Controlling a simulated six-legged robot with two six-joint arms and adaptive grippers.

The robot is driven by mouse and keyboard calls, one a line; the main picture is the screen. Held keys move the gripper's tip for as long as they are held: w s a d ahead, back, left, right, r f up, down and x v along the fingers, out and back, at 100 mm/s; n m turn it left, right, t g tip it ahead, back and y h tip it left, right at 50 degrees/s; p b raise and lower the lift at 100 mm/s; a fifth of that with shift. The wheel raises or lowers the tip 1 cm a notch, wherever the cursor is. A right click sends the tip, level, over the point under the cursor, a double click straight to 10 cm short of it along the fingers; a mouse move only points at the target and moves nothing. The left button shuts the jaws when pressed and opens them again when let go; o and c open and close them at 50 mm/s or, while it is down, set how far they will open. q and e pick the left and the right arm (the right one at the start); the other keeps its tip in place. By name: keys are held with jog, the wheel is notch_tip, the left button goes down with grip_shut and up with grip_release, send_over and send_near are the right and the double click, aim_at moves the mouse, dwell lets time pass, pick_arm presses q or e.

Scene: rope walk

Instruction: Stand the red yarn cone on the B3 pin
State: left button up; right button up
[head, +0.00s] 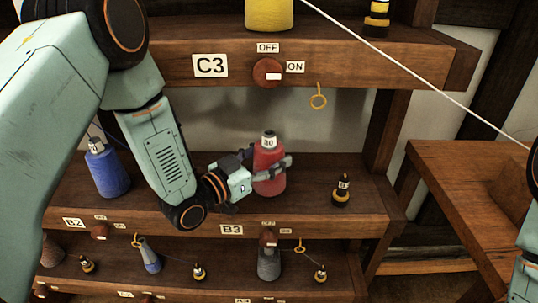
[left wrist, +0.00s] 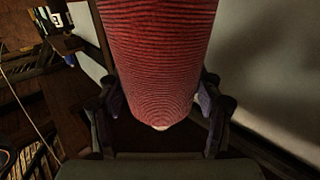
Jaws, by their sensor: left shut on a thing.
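The red yarn cone (head: 268,175) is upright above the B3 stretch of the middle shelf, with a pale numbered tag near its top. My left gripper (head: 268,163) is shut around its body. In the left wrist view the ribbed red yarn (left wrist: 158,60) fills the middle, between the two fingers of the gripper (left wrist: 160,105). The B3 label (head: 231,230) is on the shelf front, below and left of the cone. The B3 pin is not visible. I cannot tell whether the cone's base touches the shelf or pin. My right gripper is out of view.
A blue cone (head: 107,170) stands left on the same shelf; a small black-and-yellow bobbin (head: 342,190) stands right. A yellow cone (head: 269,14) stands on the C3 shelf (head: 350,62) above. Several cones and bobbins fill the lower shelf. A white rope (head: 420,80) crosses the upper right.

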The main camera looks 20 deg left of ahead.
pick_arm(q)
jog(key=shift+f+b, duration=0.4)
jog(key=shift+f, duration=0.1)
jog(key=o, duration=1)
jog(key=shift+p+v, duration=1.35)
jog(key=shift+v, duration=1.4)
jog(key=p, duration=0.3)
send_near(257, 166)
jog(key=shift+x, duration=1.25)
jog(key=shift+w+d, duration=0.1)
